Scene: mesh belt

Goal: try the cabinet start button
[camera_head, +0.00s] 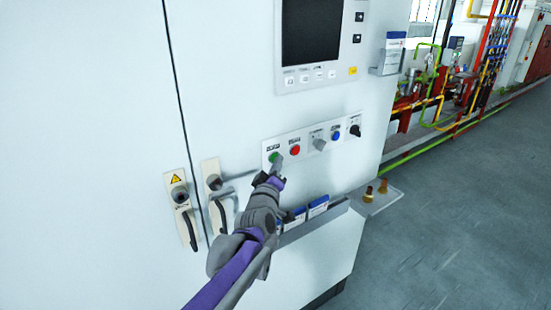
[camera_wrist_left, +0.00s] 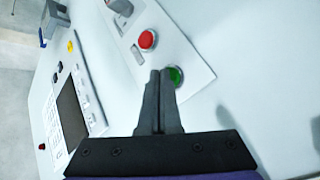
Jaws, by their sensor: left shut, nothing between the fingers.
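The white cabinet (camera_head: 90,120) carries a control strip (camera_head: 306,149) with several controls. The green button (camera_head: 274,156) is at its left end, beside the red button (camera_head: 295,150). My left gripper (camera_head: 278,166) is shut and empty, its fingertips right at the green button. In the left wrist view the shut fingers (camera_wrist_left: 162,76) overlap the left edge of the green button (camera_wrist_left: 176,76); whether they touch it I cannot tell. The red button (camera_wrist_left: 147,40) is clear of the fingers. My right gripper is not in view.
A screen panel (camera_head: 312,40) sits above the strip. Two door handles (camera_head: 191,226) stick out on the left. A tray with blue-topped booklets (camera_head: 318,206) is below. Open floor (camera_head: 450,200) lies to the right, with red and yellow piping behind it.

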